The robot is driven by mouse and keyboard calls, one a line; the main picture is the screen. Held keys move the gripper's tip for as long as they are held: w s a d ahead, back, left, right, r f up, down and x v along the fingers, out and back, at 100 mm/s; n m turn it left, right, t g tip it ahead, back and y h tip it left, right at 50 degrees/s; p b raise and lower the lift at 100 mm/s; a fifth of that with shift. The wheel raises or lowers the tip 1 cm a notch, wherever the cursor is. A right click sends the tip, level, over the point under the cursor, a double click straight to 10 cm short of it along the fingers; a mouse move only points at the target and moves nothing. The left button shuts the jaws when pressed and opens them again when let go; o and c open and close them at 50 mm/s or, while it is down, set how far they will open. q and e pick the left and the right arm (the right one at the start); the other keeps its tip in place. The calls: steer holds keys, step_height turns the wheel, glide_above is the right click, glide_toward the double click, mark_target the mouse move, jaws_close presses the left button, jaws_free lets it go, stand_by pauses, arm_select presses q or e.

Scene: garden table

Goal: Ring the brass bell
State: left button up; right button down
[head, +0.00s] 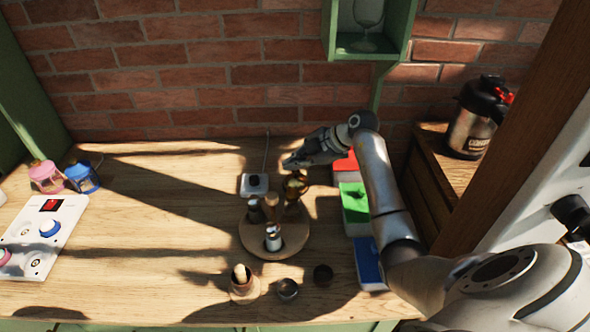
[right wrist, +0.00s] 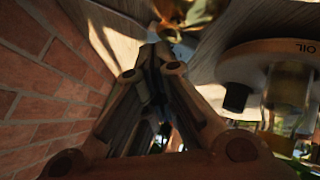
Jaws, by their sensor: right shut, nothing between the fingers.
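The brass bell (head: 296,186) looks like the small shiny golden object behind the round wooden stand, close to its back right edge. Its base is partly hidden by what stands in front. A golden shape, likely the same bell, shows at the top edge of the right wrist view (right wrist: 186,12), cut off by the frame. My right gripper (head: 288,163) is shut and empty, just above and slightly left of the bell. Its shut fingers also show in the right wrist view (right wrist: 158,58). I cannot tell whether they touch the bell. My left gripper is not in view.
The round wooden stand (head: 263,247) holds several small bottles or shakers. A white switch box (head: 254,187) stands left of the gripper. Red, green and blue boxes (head: 354,202) line the right side. The brick wall (head: 190,85) is close behind. The table's left middle is clear.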

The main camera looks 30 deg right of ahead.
mark_target(295, 173)
steer(key=shift+f, duration=0.4)
stand_by(0.3)
steer(key=shift+r+p, duration=0.6)
steer(key=shift+p, duration=0.25)
step_height(295, 173, up, 6)
steer(key=p, duration=0.6)
